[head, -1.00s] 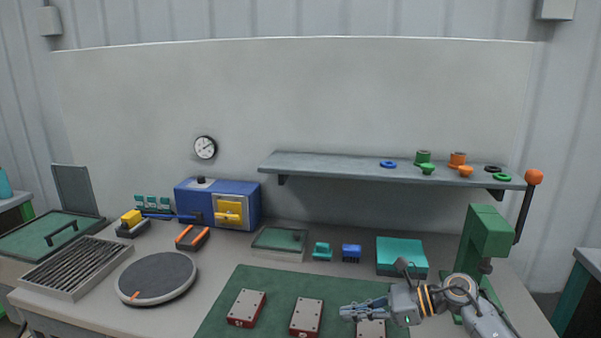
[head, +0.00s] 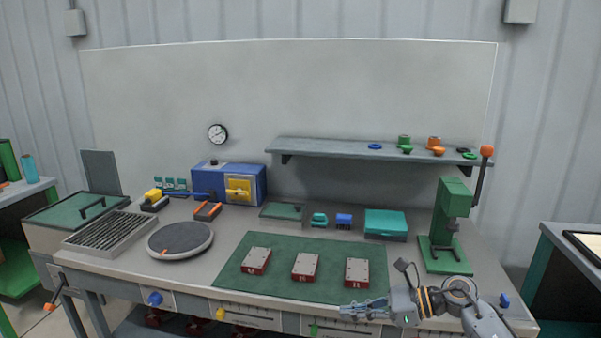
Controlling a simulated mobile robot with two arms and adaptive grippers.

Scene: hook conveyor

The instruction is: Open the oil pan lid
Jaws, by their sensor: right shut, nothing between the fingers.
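The likely oil pan is a pale box at the left end of the bench, with a flat green lid (head: 70,211) on top. The lid lies down on the box and carries a dark bar handle (head: 93,208). My right gripper (head: 345,311) is shut and empty, in front of the green mat at the bench's front edge, far to the right of the lid. My left gripper is out of view.
A slotted metal tray (head: 104,240) and a round turntable (head: 180,251) stand right of the box. A grey panel (head: 101,172) stands upright behind it. Red blocks lie on the green mat (head: 285,246). A green press (head: 450,215) stands at the right.

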